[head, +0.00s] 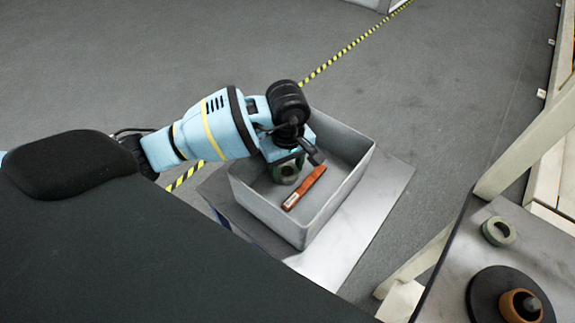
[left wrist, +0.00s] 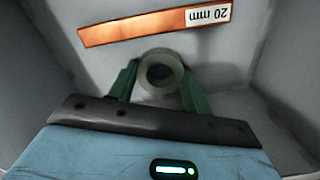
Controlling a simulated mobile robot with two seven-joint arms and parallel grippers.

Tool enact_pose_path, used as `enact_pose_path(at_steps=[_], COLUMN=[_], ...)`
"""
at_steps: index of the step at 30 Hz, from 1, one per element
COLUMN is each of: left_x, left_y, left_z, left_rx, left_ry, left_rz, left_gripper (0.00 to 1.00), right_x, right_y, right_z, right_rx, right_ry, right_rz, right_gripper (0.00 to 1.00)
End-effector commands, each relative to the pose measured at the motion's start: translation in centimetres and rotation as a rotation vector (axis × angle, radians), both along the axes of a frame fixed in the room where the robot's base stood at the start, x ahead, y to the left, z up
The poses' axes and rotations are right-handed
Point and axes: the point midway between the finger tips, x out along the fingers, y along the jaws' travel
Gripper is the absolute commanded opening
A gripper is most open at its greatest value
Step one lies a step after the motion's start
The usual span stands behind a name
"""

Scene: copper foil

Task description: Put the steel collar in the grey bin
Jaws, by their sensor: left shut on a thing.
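The steel collar (left wrist: 161,56) is a grey ring held between the green fingers of my left gripper (left wrist: 159,82) in the left wrist view. In the head view my left gripper (head: 288,168) reaches down inside the grey bin (head: 268,216), an open box with straight walls. The fingers are shut on the collar, which is low inside the bin; I cannot tell whether it touches the floor. In the head view the collar is mostly hidden by the gripper. My right gripper does not show.
A copper-orange strip (head: 305,187) marked "20 mm" lies in the bin beside the collar. The bin stands on a pale sheet (head: 365,222). At the right, a table holds a greenish ring (head: 487,231) and a dark disc (head: 482,292) with an orange ring (head: 511,306).

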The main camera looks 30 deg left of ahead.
Motion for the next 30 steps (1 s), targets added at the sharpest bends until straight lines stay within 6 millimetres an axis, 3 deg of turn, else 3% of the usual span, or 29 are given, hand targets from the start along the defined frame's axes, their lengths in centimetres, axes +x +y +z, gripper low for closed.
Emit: enact_pose_path(at_steps=[10, 11, 15, 24, 30], left_x=[0.0, 0.0, 0.0, 0.0, 0.1], left_y=[0.0, 0.0, 0.0, 0.0, 0.0], left_z=[-0.3, -0.3, -0.2, 0.0, 1.9], left_rx=[-0.001, -0.001, -0.001, -0.001, -0.002], left_ry=[-0.001, -0.001, -0.001, -0.002, -0.005], left_rz=[-0.001, -0.001, -0.001, 0.0, -0.001], left_gripper=[0.19, 0.52, 0.7, 0.7, 0.7], right_x=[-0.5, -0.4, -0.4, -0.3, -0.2], right_y=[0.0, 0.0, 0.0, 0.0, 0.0], right_z=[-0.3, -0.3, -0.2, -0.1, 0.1], right_rx=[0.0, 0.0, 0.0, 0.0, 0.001], right_ry=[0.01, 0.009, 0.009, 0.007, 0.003], right_rz=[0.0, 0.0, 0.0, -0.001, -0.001], right_gripper=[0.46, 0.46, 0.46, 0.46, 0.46])
